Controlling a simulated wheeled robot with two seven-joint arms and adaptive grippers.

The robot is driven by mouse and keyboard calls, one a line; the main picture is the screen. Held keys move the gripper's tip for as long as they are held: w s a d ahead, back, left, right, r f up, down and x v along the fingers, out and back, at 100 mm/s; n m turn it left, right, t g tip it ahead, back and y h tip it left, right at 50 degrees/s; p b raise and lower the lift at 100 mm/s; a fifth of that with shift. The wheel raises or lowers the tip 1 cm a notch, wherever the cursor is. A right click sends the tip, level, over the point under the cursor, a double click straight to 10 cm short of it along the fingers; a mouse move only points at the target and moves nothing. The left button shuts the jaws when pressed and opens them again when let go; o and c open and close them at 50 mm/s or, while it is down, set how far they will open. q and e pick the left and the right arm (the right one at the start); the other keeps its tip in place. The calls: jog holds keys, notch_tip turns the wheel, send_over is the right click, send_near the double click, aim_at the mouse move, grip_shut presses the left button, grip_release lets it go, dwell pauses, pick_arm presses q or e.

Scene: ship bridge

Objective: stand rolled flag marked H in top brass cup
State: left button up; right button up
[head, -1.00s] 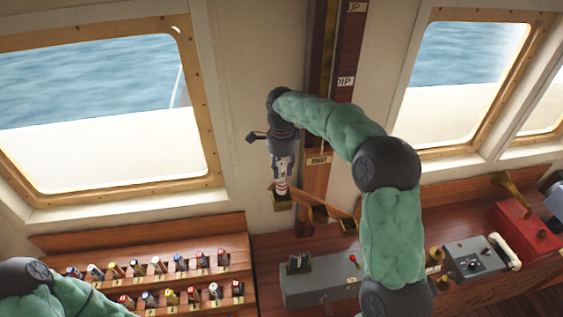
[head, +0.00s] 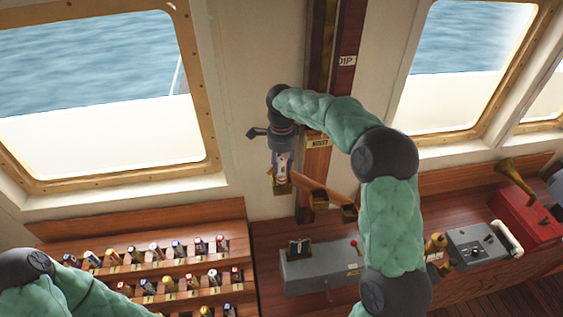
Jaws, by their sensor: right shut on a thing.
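My right gripper (head: 281,163) points down and is shut on a rolled flag (head: 281,178), white with some dark and red colour. The flag is upright, and its lower end is at the mouth of the top brass cup (head: 283,188), the leftmost and highest on a slanted wooden bar. It looks partly inside the cup; how deep is hidden. I cannot read an H on the flag. A middle brass cup (head: 318,201) and a lower one (head: 349,213) look empty. Only a bent part of my left arm shows at lower left; its gripper is out of view.
A wooden rack (head: 130,220) of several rolled flags stands at lower left. A grey box (head: 318,270) with a red-knobbed lever sits below the cups. A grey panel (head: 475,247) and a red box (head: 525,212) are at right. A wooden post carries a "HOIST"-like label (head: 318,142).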

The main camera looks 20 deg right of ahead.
dwell(0.3)
jog(key=o, duration=1.3)
jog(key=shift+c, duration=0.2)
jog(key=shift+r, duration=0.1)
notch_tip(320, 180, up, 12)
